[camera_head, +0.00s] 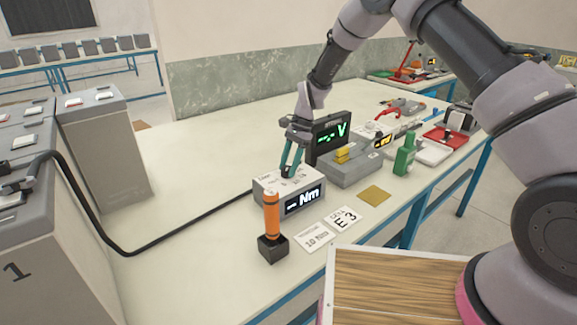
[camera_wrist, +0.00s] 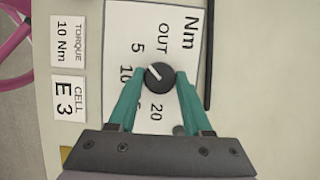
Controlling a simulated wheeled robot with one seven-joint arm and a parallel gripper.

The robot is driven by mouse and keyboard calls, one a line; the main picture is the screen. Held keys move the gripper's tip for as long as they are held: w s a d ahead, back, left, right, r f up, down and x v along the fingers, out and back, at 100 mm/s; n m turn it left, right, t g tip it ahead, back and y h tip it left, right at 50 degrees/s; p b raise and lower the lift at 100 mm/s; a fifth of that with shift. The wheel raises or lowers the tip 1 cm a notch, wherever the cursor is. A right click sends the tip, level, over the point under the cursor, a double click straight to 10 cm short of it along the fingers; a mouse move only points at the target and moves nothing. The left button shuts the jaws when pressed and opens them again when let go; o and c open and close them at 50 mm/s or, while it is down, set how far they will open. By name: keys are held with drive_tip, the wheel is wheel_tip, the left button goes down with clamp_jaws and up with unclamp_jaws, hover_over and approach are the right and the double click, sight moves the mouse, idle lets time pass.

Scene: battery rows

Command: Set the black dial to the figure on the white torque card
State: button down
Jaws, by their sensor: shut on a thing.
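The black dial (camera_wrist: 160,76) sits on the white face of the Nm box (camera_wrist: 118,20), ringed by OUT, 5, 10 and 20. Its white mark points up-left in the wrist view, between 5 and 10. My gripper (camera_wrist: 158,84) is shut on the dial, one teal finger on each side. In the head view my gripper (camera_head: 289,170) comes down on top of the box (camera_head: 270,197) and hides most of the dial. The box's front display reads Nm; its figure is unclear. The white torque card (camera_wrist: 66,41), also in the head view (camera_head: 315,237), reads 10 Nm.
A card reading CELL E 3 (camera_head: 344,218) lies beside the torque card. An orange-handled tool (camera_head: 271,217) stands in a black holder close in front of the box. The left tabletop is mostly clear.

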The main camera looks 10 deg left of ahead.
drive_tip(key=shift+n, duration=0.3)
drive_tip(key=n+h, duration=0.1)
drive_tip(key=n, duration=0.2)
drive_tip(key=shift+w+a+n+g, duration=0.1)
drive_tip(key=shift+n+g, duration=0.2)
drive_tip(key=shift+a+n+h, duration=0.1)
drive_tip(key=shift+n+h, duration=1)
drive_tip(key=shift+n, duration=1.2)
drive_tip(key=shift+c, duration=1.6)
unclamp_jaws()
drive_tip(key=shift+r, duration=0.1)
drive_tip(key=v, duration=1)
drive_tip(key=shift+w+r, duration=0.2)
drive_tip(key=shift+w, duration=0.2)
